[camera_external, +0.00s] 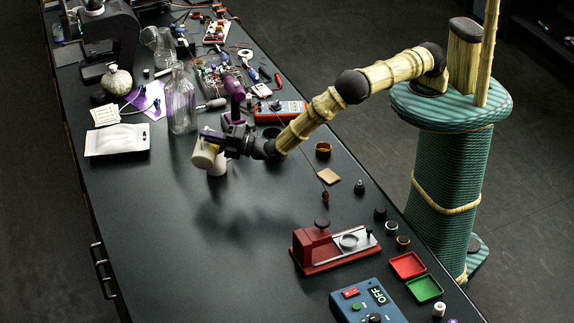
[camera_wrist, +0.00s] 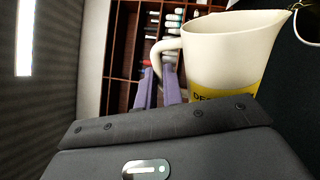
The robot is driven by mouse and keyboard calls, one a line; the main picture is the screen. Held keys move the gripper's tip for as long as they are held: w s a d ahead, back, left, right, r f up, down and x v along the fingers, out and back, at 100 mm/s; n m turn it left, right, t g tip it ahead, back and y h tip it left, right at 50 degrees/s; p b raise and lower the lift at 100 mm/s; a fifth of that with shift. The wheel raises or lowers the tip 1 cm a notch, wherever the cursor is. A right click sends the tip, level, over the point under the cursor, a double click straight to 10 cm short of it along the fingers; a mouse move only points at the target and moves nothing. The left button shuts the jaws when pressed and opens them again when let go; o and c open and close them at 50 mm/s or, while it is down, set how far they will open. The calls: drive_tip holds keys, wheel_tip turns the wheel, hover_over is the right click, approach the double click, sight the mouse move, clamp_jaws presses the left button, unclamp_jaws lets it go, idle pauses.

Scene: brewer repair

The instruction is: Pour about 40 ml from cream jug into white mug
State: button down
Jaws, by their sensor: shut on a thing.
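The cream jug (camera_external: 204,155) is held by its handle in my gripper (camera_external: 213,136), above the bench. In the wrist view, the jug (camera_wrist: 228,52) is cream with a yellow, partly hidden label. My purple fingers (camera_wrist: 159,80) are shut at its handle, and its spout points right. The white mug (camera_external: 218,168) shows just below and right of the jug in the external view, partly hidden by it. A pale rim at the right edge of the wrist view (camera_wrist: 309,22) appears to be the mug, near the spout. No liquid or stream is visible.
A clear glass bottle (camera_external: 180,103) stands behind the jug, with a white pouch (camera_external: 117,140) to its left. An orange multimeter (camera_external: 281,111) and an amber ring (camera_external: 323,149) lie near my arm. A red device (camera_external: 325,248) stands toward the front. The bench's front left is clear.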

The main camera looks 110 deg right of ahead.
drive_tip(key=shift+s+d+f+m+b, duration=0.15)
drive_tip(key=shift+d+m+b, duration=0.1)
drive_tip(key=shift+m+b, duration=0.5)
idle(0.9)
drive_tip(key=shift+w+a+r+n+p, duration=0.25)
drive_tip(key=shift+a+r+n+p, duration=0.15)
drive_tip(key=shift+n+p, duration=0.7)
drive_tip(key=shift+w+a+f+n+b, duration=0.15)
drive_tip(key=shift+f+n+b, duration=0.1)
drive_tip(key=shift+f+b, duration=0.3)
drive_tip(key=shift+w+a+f+n+y+b, duration=0.2)
drive_tip(key=shift+a+f+n+y+b, duration=0.35)
drive_tip(key=shift+b, duration=0.35)
drive_tip(key=shift+w+n+b, duration=0.1)
drive_tip(key=shift+n+b, duration=0.25)
drive_tip(key=shift+a+r+n, duration=0.15)
drive_tip(key=shift+r+n, duration=0.1)
drive_tip(key=shift+n, duration=0.15)
drive_tip(key=shift+w+a+y, duration=0.1)
drive_tip(key=shift+y, duration=0.15)
